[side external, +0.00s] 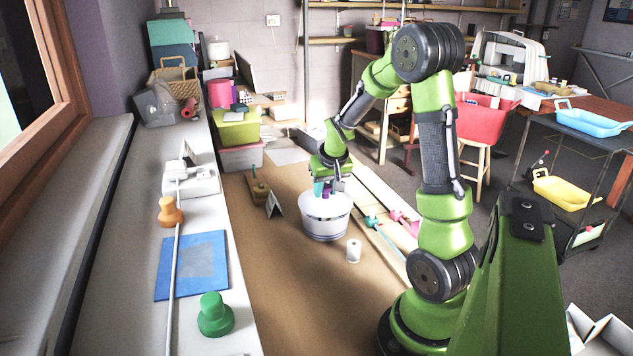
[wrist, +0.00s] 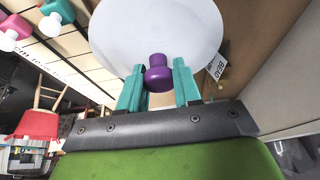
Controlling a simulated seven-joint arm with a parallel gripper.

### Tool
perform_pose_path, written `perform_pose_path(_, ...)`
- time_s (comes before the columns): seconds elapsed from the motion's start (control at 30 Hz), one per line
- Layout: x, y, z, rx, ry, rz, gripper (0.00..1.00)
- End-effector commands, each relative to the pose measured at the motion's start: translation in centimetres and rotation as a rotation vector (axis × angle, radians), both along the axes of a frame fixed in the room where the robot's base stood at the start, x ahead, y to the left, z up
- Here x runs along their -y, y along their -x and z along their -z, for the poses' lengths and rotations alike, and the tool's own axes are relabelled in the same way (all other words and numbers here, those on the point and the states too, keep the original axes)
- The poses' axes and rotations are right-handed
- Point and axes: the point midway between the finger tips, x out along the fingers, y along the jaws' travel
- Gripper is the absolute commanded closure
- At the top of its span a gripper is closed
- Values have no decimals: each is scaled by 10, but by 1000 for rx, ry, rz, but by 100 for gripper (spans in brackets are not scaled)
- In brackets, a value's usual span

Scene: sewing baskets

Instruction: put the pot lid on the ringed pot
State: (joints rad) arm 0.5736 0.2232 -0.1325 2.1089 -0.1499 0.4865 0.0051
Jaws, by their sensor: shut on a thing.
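The ringed pot (side external: 325,228) is white with dark blue bands and stands upright on the brown work surface in the side view. The pot lid (wrist: 155,30) is a white disc with a purple knob (wrist: 157,76). My gripper (wrist: 157,85) has teal fingers on both sides of this knob and is shut on it. In the side view my gripper (side external: 325,188) points down right over the pot, with the lid at the pot's mouth. I cannot tell whether the lid rests on the rim or hovers just above it. The pot is hidden behind the lid in the wrist view.
A small white cylinder (side external: 353,250) stands close in front of the pot at right. A folded card (side external: 274,205) and a wooden block (side external: 259,190) are at its left. Teal and pink knobbed things (side external: 403,221) lie on boards at right. The front brown surface is clear.

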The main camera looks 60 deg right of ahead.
Motion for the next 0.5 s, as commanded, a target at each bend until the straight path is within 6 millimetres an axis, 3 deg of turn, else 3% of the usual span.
perform_pose_path(0.5, 0, 0, 3, 0, 0, 0, 96)
